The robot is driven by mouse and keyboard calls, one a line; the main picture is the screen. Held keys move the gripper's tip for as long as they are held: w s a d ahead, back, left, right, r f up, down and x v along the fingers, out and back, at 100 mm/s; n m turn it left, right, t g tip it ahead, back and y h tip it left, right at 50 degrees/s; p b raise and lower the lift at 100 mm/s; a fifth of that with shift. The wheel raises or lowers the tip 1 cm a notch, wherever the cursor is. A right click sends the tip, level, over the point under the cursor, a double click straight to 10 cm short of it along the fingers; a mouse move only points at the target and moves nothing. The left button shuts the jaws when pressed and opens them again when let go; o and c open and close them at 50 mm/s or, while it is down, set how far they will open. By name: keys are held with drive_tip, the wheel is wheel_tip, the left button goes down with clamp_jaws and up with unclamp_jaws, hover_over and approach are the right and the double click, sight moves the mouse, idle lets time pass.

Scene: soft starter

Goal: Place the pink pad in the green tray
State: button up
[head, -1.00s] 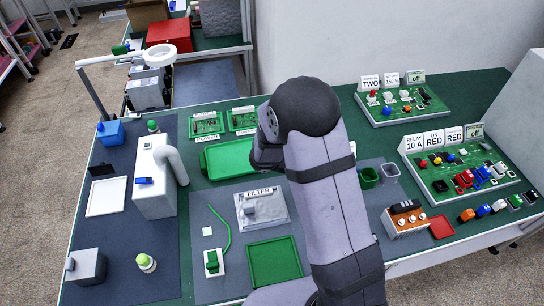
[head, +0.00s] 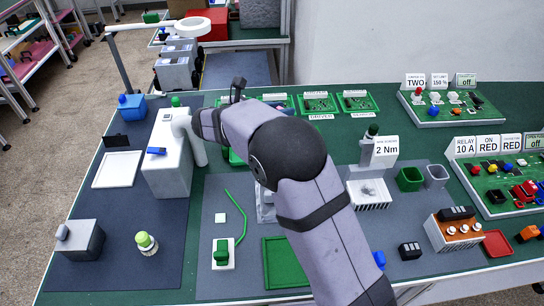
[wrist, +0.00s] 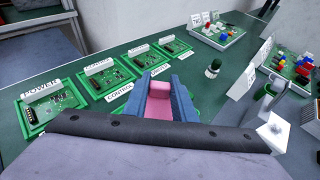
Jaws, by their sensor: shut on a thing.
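The pink pad (wrist: 159,96) is between the two blue fingers of my gripper (wrist: 158,92) in the wrist view. My gripper is shut on it and holds it over the far part of the bench. In the head view my arm hides the pad. One flat, empty green tray (head: 286,262) lies at the front of the bench. A larger green tray (head: 235,158) further back is mostly hidden behind my arm, with only a sliver showing.
Green circuit boards, one labelled POWER (wrist: 52,103), line the bench's back edge. A white block with a curved pipe (head: 167,160) stands left of my arm. A 2 Nm stand (head: 369,188), green cup (head: 410,179) and grey cup (head: 436,176) are to the right.

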drive_tip(key=shift+n+t+y, duration=0.4)
drive_tip(key=shift+n+y, duration=0.1)
drive_tip(key=shift+w+a+f+b, duration=0.15)
drive_tip(key=shift+w+a+f, duration=0.4)
drive_tip(key=shift+f, duration=1.4)
drive_tip(key=shift+w+a+f+b, duration=0.2)
drive_tip(key=shift+w+a+f, duration=0.3)
drive_tip(key=shift+f, duration=1.45)
drive_tip(key=shift+w+a+f+b, duration=0.15)
drive_tip(key=shift+w+a+f, duration=0.4)
drive_tip(key=shift+f, duration=1.4)
drive_tip(key=shift+f, duration=0.1)
drive_tip(key=o, duration=0.6)
drive_tip(key=shift+f, duration=0.1)
drive_tip(key=shift+o, duration=0.7)
drive_tip(key=shift+r, duration=0.25)
drive_tip(key=b+v, duration=0.1)
drive_tip(key=v, duration=1.1)
